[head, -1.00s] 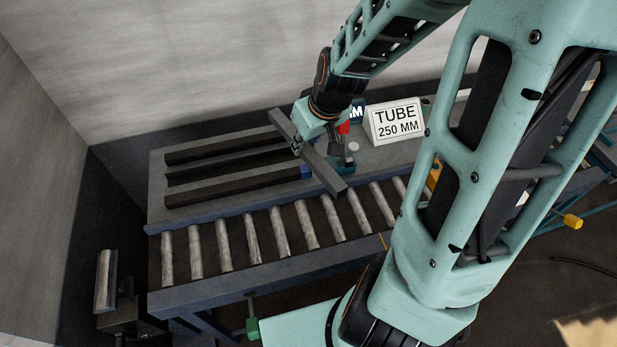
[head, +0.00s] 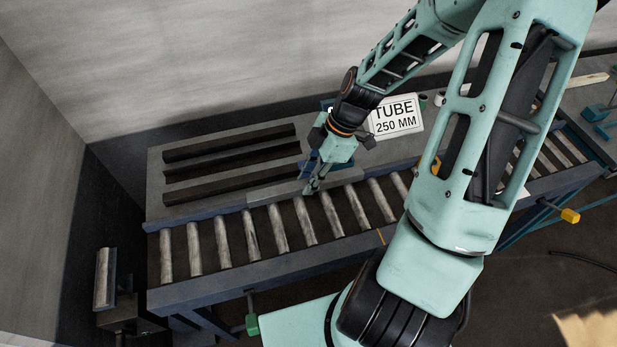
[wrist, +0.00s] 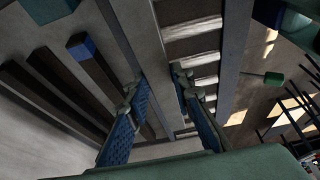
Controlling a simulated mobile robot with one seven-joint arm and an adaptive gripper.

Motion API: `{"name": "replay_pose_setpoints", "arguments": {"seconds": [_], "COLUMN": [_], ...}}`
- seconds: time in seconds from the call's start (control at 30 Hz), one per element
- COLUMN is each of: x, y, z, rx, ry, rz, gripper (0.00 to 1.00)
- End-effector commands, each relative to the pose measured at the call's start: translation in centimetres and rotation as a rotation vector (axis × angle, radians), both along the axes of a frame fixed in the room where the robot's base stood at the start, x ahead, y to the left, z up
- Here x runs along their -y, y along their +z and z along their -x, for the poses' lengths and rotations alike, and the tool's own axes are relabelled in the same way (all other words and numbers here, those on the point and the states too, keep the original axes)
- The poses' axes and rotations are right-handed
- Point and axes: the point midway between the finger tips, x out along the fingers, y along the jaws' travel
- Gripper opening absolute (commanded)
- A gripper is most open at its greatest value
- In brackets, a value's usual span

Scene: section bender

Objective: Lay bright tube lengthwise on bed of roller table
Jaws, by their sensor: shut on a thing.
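The bright tube is a plain light grey bar (head: 275,192) in the head view. The tube now runs along the length of the roller table (head: 200,285), over the back edge of the rollers. In the wrist view the tube (wrist: 142,35) passes between my fingers (wrist: 157,88), beside the rollers (wrist: 193,48) and roughly parallel to the table's rail (wrist: 236,50). I cannot tell whether it touches the table. My gripper hides part of it.
Three dark bars (head: 230,143) lie on the grey shelf behind the rollers; one has a blue end (wrist: 80,46) in the wrist view. A sign (head: 396,117) reading "TUBE 250 MM" stands at the back. The rollers to the left (head: 195,250) are clear.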

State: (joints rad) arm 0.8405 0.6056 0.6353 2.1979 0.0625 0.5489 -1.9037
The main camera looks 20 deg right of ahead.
Motion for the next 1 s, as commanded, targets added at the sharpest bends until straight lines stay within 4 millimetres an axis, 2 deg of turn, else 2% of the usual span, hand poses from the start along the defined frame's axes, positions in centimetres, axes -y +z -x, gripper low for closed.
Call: {"name": "replay_pose_setpoints", "arguments": {"seconds": [0.27, 0.63, 1.0], "x": [0.0, 0.0, 0.0], "y": [-2.0, -6.0, -6.6], "z": [0.0, 0.0, -0.1], "rx": [0.0, 0.001, 0.001], "ry": [0.0, -0.002, -0.002], "rz": [0.0, 0.001, 0.001], "gripper": [0.0, 0.0, 0.0]}}
